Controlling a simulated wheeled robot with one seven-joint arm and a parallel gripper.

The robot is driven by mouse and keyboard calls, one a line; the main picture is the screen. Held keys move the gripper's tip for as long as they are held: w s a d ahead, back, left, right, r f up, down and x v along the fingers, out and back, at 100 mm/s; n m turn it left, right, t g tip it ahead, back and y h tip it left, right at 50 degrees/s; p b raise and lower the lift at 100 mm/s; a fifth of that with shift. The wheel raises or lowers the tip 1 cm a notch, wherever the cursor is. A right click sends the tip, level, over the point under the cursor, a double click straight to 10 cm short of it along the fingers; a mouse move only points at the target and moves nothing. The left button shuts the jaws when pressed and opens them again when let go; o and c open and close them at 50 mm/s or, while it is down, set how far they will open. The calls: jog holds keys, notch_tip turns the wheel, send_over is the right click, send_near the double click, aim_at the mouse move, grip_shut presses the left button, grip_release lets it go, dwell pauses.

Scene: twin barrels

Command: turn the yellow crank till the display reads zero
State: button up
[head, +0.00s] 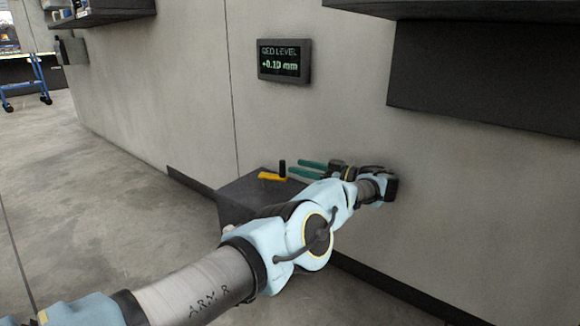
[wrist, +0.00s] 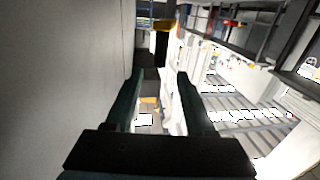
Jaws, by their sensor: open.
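The yellow crank (head: 271,176) lies on top of a dark grey box against the wall, with an upright black handle (head: 282,168) at its right end. In the wrist view the black handle (wrist: 162,46) stands just ahead of my fingertips, with the yellow arm of the crank (wrist: 167,24) beyond it. My gripper (head: 295,167) is open, with two teal fingers pointing left at the handle from a short distance. In the wrist view my gripper (wrist: 160,74) shows nothing held between its fingers. The wall display (head: 284,61) reads +0.10 mm.
The dark box (head: 235,200) stands against the grey wall, partly hidden by my arm. A dark shelf (head: 480,80) juts from the wall at the upper right. The floor (head: 100,200) at left is open. A blue-framed stand (head: 38,80) is far off.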

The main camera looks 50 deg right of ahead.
jog(key=shift+s, duration=0.4)
